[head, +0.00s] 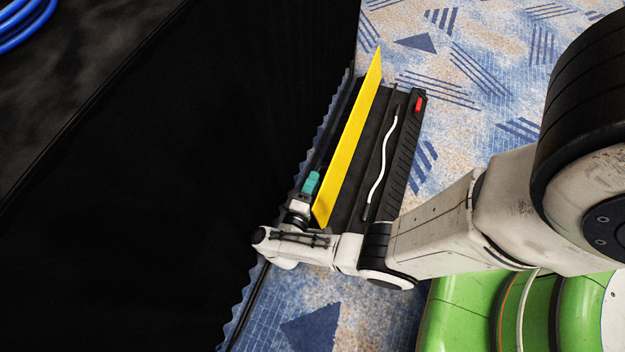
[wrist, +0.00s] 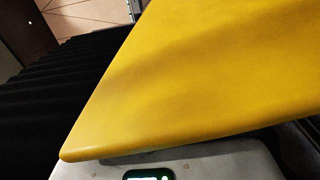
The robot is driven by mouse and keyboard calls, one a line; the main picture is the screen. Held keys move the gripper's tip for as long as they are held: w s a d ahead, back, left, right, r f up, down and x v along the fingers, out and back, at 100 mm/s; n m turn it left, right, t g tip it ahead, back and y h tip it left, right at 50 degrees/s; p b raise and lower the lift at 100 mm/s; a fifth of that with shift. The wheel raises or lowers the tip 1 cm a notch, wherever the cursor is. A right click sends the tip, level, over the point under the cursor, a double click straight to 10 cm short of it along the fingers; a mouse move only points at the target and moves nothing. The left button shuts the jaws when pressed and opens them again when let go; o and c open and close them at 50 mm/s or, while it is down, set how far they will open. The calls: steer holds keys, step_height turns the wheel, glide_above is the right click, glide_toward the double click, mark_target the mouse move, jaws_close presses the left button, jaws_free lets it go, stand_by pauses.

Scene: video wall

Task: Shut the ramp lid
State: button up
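The ramp lid (head: 349,145) is a long yellow panel standing raised, steeply tilted, along the black cable ramp (head: 407,150). A white cable (head: 381,165) lies in the ramp's open channel, right of the lid. My gripper (head: 312,182), with teal fingertips, is at the lid's near end, on its left side, between it and the black curtain. I cannot tell whether it touches the lid or whether its fingers are open. In the wrist view the lid (wrist: 190,75) fills much of the picture and hides most of my gripper.
A black curtain (head: 180,150) hangs close on the left, its wavy hem beside the ramp. The ramp's right edge carries a small red mark (head: 419,104). Patterned blue and beige carpet (head: 490,80) is clear to the right. A blue coiled cable (head: 22,25) lies at top left.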

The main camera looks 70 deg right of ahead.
steer(key=shift+d, duration=0.15)
steer(key=shift+c, duration=0.3)
steer(key=c, duration=0.6)
jaws_close()
steer(key=shift+f, duration=0.1)
